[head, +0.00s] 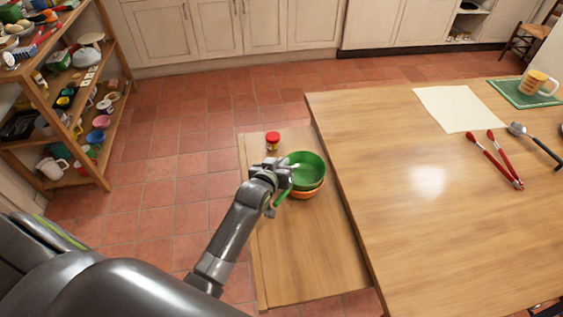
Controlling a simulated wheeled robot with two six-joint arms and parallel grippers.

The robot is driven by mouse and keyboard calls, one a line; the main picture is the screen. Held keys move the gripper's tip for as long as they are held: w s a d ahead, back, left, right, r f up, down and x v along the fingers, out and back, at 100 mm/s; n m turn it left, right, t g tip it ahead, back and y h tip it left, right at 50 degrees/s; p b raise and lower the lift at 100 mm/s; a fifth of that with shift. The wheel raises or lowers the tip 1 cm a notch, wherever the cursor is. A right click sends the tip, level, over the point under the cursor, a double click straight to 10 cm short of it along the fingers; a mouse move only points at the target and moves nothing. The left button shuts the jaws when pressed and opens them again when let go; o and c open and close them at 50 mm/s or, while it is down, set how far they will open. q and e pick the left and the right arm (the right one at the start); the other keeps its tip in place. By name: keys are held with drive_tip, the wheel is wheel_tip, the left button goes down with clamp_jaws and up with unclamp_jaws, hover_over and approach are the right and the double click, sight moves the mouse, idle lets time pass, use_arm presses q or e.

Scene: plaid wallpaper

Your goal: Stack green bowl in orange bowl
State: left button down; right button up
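The green bowl (308,170) sits over the orange bowl (307,193) on the low wooden bench. Only the lower front part of the orange bowl shows beneath it. The green bowl looks slightly tilted; I cannot tell whether it rests in the orange bowl or is held just above it. My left gripper (284,185) is at the left rim of the green bowl. The fingers overlap the rim in the picture, and I cannot tell whether they are closed on it. My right gripper is not identifiable.
A red-lidded jar (272,141) stands behind the bowls on the bench (308,255). A loaded shelf (95,165) stands at left. The bench front is clear.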

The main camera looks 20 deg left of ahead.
use_arm(q)
drive_tip(key=c, duration=1.6)
unclamp_jaws()
drive_tip(key=shift+r+p, duration=0.3)
drive_tip(key=shift+r, duration=0.2)
drive_tip(key=v, duration=1.2)
drive_tip(key=shift+f, duration=0.1)
